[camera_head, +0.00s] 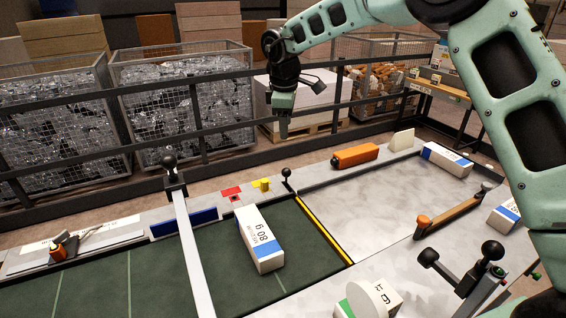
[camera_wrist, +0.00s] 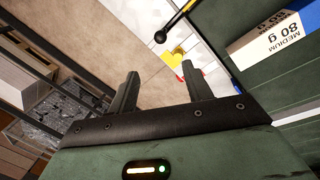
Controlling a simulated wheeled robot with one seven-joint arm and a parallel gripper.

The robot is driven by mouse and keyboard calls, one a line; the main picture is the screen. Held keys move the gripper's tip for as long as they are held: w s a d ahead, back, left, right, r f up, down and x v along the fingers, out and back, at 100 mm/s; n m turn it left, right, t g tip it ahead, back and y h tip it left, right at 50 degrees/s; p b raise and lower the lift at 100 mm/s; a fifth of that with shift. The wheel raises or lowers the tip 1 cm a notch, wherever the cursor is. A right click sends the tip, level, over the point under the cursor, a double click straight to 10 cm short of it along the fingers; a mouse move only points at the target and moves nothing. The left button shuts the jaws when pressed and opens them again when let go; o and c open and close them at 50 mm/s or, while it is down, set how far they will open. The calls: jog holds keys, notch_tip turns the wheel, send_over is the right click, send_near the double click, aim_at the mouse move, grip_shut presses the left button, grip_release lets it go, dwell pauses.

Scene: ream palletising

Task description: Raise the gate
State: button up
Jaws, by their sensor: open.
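A short black-knobbed lever (camera_head: 287,174) stands on the grey rim at the far end of a thin yellow strip (camera_head: 322,230) that crosses the belt's right end. The lever's round knob also shows in the wrist view (camera_wrist: 160,37), above my fingers. A long white bar (camera_head: 195,255) with a black knob crosses the green belt further left. I cannot tell for sure which of these is the gate. A white and blue "80 g" ream (camera_head: 260,238) lies on the belt between them. My gripper (camera_head: 284,130) is open and empty, pointing down, raised and apart from the lever. It also shows in the wrist view (camera_wrist: 160,88).
Yellow (camera_head: 261,184) and red (camera_head: 231,191) pieces sit on the rim left of the lever. An orange block (camera_head: 354,156) lies right of it. A dark rail fence (camera_head: 200,120) runs behind. More reams (camera_head: 447,160) lie on the grey table at right.

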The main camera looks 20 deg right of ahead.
aim_at(286, 169)
jog(key=w+f+b, duration=0.1)
jog(key=f+b, duration=0.2)
jog(key=f, duration=0.2)
jog(key=w+f+b, duration=0.1)
jog(key=f+b, duration=0.2)
jog(key=f, duration=0.3)
jog(key=d+f+b, duration=0.1)
jog(key=f+b, duration=0.3)
jog(key=f, duration=0.2)
jog(key=shift+w+d, duration=0.1)
jog(key=shift+w, duration=0.3)
